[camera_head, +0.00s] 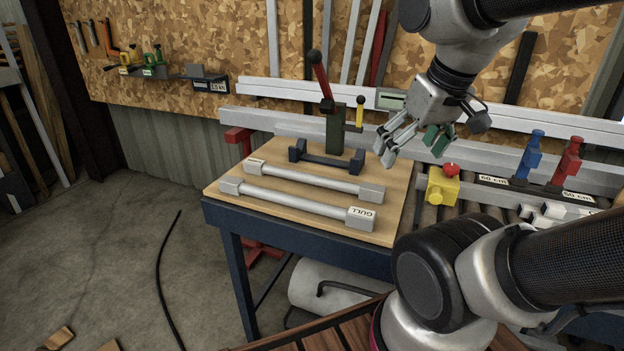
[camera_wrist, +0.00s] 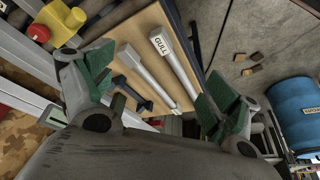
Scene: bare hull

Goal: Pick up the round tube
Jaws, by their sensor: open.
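Two long pale grey tubes with block ends lie side by side on a wooden-topped bench (camera_head: 213,191). The front tube (camera_head: 296,203) has an end block marked GULL at its right. The rear tube (camera_head: 313,178) has a label at its left end. I cannot tell from their shape which is the round one. In the wrist view, the GULL tube (camera_wrist: 178,66) and the other tube (camera_wrist: 150,78) lie between my fingers, further off. My gripper (camera_head: 413,147) is open and empty, above the bench's right side, apart from both tubes; it also shows in the wrist view (camera_wrist: 155,88).
A dark bar with block ends (camera_head: 328,160) lies behind the tubes, before a red-handled lever (camera_head: 320,78). A yellow box with a red button (camera_head: 441,187) stands right of the bench. Blue (camera_head: 530,155) and red (camera_head: 567,161) clamps stand further right. Open floor lies left.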

